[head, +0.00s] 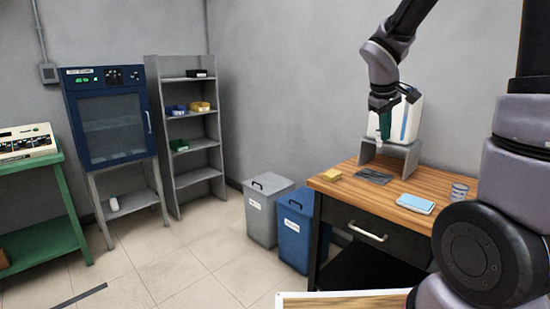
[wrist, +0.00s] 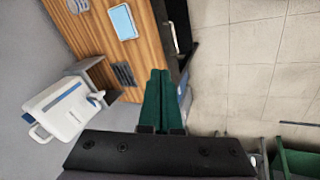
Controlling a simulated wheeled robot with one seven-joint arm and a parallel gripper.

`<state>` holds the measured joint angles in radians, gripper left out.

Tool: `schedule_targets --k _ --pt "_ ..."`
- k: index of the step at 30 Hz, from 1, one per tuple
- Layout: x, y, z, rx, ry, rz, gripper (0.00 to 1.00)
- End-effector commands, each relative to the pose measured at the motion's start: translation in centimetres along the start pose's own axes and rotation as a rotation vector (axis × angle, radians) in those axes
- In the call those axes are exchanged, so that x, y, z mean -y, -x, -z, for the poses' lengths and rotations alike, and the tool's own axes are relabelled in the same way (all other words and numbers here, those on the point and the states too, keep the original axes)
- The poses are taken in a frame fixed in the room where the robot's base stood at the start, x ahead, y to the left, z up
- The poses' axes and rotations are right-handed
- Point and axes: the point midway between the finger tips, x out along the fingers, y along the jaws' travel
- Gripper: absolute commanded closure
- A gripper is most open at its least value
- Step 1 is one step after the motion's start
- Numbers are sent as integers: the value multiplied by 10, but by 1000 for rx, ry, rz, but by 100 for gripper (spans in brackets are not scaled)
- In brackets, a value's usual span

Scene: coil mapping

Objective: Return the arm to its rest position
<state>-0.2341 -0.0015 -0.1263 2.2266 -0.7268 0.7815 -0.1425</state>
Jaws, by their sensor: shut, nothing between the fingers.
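My gripper (head: 384,122) hangs pointing down above the back left part of the wooden table, at the end of my raised arm. In the wrist view its two green fingers (wrist: 160,95) are together with nothing between them. The gripper overlaps the jug in that view; I cannot tell the exact gap. The jug also shows at the left of the wrist view (wrist: 62,110).
Shelves (head: 190,140) and a blue cabinet (head: 108,120) line the wall. Floor between is open.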

Motion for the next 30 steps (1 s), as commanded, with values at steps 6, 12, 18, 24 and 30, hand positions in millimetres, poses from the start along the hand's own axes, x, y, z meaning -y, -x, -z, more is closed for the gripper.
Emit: schedule_targets --k 6,12,18,24,30 --pt "10 69 -46 -94 -326 127 100" --pt "33 122 -84 -182 -590 260 100" --pt "59 160 -112 -261 -785 383 100" --pt "74 176 -123 -297 -871 448 100" --pt "76 177 -124 -299 -879 454 100"
